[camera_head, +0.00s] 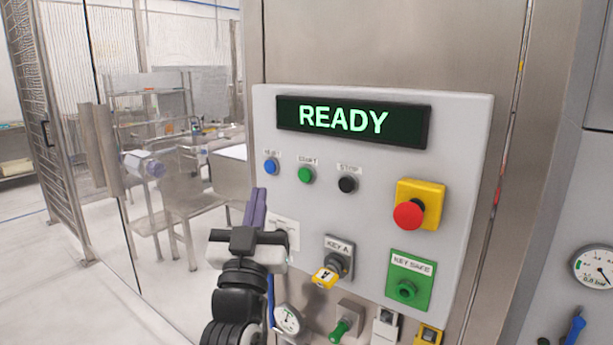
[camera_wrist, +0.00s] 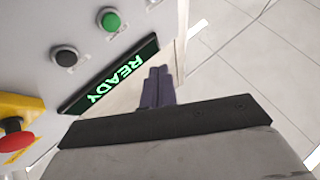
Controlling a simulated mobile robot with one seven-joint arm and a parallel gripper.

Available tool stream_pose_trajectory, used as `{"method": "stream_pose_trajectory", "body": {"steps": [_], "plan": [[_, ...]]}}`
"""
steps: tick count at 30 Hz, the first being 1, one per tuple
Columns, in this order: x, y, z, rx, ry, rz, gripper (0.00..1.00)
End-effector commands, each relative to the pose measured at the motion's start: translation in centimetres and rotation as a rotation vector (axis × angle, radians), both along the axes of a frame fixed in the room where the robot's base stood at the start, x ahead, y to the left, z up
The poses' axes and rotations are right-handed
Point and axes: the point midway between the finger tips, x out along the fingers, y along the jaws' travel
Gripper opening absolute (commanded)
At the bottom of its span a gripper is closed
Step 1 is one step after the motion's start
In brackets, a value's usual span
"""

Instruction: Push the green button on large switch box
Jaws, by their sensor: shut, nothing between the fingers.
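The large switch box (camera_head: 375,220) is a light grey panel on a steel cabinet. The green button (camera_head: 306,175) sits under the START label, between a blue button (camera_head: 271,166) and a black button (camera_head: 347,184) labelled STOP. The green button also shows at the top of the wrist view (camera_wrist: 111,21), with the black button (camera_wrist: 66,56) to its lower left. My gripper (camera_head: 257,200) is shut and empty, with its purple-grey fingers pointing up, left of and below the green button. In the wrist view the closed fingers (camera_wrist: 157,80) are apart from the button.
A display (camera_head: 352,121) reads READY above the buttons. A red emergency stop (camera_head: 409,214) on a yellow base is at the right. Below are a KEY A switch (camera_head: 338,262) with a yellow-tagged key, a green KEY SAFE plate (camera_head: 409,272) and a gauge (camera_head: 287,319).

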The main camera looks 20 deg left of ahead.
Motion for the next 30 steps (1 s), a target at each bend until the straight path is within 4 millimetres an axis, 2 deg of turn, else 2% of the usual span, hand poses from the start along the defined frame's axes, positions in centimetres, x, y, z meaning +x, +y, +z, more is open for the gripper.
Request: {"method": "stream_pose_trajectory", "body": {"steps": [8,21,30], "plan": [[1.2,-0.5,0.1,-0.001,-0.001,-0.002,0.00],[6.8,-2.5,0.0,-0.001,0.000,-0.002,0.00],[8.2,-3.0,0.1,0.000,-0.001,0.000,0.00]]}}
